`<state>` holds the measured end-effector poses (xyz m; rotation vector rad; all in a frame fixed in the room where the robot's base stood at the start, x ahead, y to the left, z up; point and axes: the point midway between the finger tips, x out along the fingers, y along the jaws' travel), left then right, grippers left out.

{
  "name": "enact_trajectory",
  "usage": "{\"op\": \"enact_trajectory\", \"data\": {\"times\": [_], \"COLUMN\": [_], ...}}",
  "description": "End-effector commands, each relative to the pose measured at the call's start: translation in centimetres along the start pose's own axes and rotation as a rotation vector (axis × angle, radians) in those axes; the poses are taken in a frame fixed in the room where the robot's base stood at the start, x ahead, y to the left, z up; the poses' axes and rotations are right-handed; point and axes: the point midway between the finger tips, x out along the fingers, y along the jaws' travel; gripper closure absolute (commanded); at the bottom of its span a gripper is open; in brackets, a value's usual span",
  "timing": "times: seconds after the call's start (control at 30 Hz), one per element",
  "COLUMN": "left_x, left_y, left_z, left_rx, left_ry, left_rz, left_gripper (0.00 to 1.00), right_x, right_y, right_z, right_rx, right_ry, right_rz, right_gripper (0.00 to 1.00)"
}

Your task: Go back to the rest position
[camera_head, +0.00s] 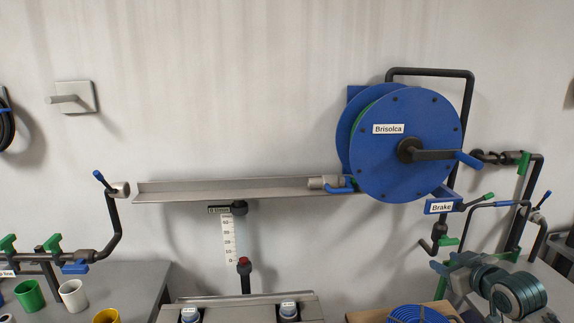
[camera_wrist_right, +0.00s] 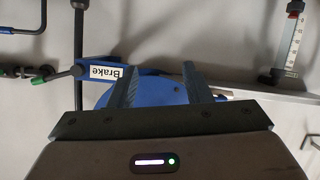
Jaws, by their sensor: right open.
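My right gripper (camera_wrist_right: 163,80) shows in the right wrist view, its two grey fingers apart with nothing between them. Behind the fingers is part of the blue hose reel (camera_wrist_right: 160,91). The Brake label (camera_wrist_right: 104,72) appears upside down just left of the fingers. I cannot make out either gripper in the head view. There the blue reel (camera_head: 425,105) marked Brisolca hangs on the wall at right, with a dark crank and blue handle (camera_head: 467,160). The blue brake block (camera_head: 440,207) is below it.
A metal trough (camera_head: 230,190) runs along the wall left of the reel. Dark pipes with green and blue valve handles stand at both sides. Cups (camera_head: 73,296) stand on the left bench. A blue coil (camera_head: 418,315) and teal coils (camera_head: 518,292) are at lower right.

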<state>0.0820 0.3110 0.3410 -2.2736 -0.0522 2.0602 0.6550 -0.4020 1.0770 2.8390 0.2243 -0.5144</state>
Motion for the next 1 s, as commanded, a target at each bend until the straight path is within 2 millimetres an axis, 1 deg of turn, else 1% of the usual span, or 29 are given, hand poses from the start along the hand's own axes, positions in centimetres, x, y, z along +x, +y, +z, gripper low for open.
{"op": "enact_trajectory", "data": {"times": [0.03, 0.07, 0.1, 0.13, 0.17, 0.2, 0.27, 0.3, 0.37, 0.4, 0.5, 0.6, 0.8, 1.0], "left_x": [0.0, 0.0, 0.0, 0.0, 0.0, 0.0, 0.0, 0.0, 0.0, 0.0, 0.0, 0.0, 0.0, 0.0], "left_y": [0.0, 0.0, 0.0, 0.0, 0.0, 0.1, 0.1, 0.1, 0.1, 0.1, 0.1, 0.1, 0.1, 0.1], "left_z": [0.0, 0.0, 0.0, 0.0, 0.0, 0.0, 0.0, 0.0, 0.0, 0.0, 0.0, 0.0, 0.0, 0.0], "left_rx": [0.0, 0.0, 0.0, 0.0, 0.0, 0.0, 0.0, 0.0, 0.0, 0.0, 0.0, 0.0, 0.0, 0.0], "left_ry": [0.0, 0.0, 0.0, 0.0, 0.0, 0.0, 0.0, 0.0, 0.0, 0.0, 0.0, 0.0, 0.0, 0.0], "left_rz": [0.0, 0.0, 0.0, 0.0, 0.0, 0.001, 0.001, 0.001, 0.001, 0.001, 0.001, 0.001, 0.001, 0.001], "left_gripper": [0.24, 0.24, 0.24, 0.24, 0.24, 0.24, 0.24, 0.24, 0.24, 0.24, 0.24, 0.24, 0.24, 0.24], "right_x": [-0.3, -0.7, -1.3, -1.9, -2.5, -3.6, -5.4, -6.8, -9.1, -10.6, -13.9, -16.7, -21.4, -25.7], "right_y": [-2.9, -4.4, -6.3, -7.8, -9.1, -10.9, -13.3, -14.8, -16.9, -18.1, -20.2, -21.7, -23.7, -25.2], "right_z": [3.4, 5.2, 7.6, 9.3, 11.0, 13.1, 16.2, 18.1, 20.7, 22.1, 24.9, 26.7, 29.1, 30.8], "right_rx": [0.006, 0.007, 0.01, 0.014, 0.017, 0.024, 0.034, 0.044, 0.059, 0.069, 0.092, 0.111, 0.148, 0.184], "right_ry": [-0.063, -0.098, -0.147, -0.184, -0.221, -0.269, -0.344, -0.392, -0.464, -0.509, -0.601, -0.674, -0.793, -0.899], "right_rz": [-0.023, -0.031, -0.041, -0.047, -0.053, -0.058, -0.063, -0.065, -0.066, -0.064, -0.054, -0.044, -0.021, 0.006], "right_gripper": [0.55, 0.55, 0.55, 0.55, 0.55, 0.55, 0.55, 0.55, 0.55, 0.55, 0.55, 0.55, 0.55, 0.55]}}
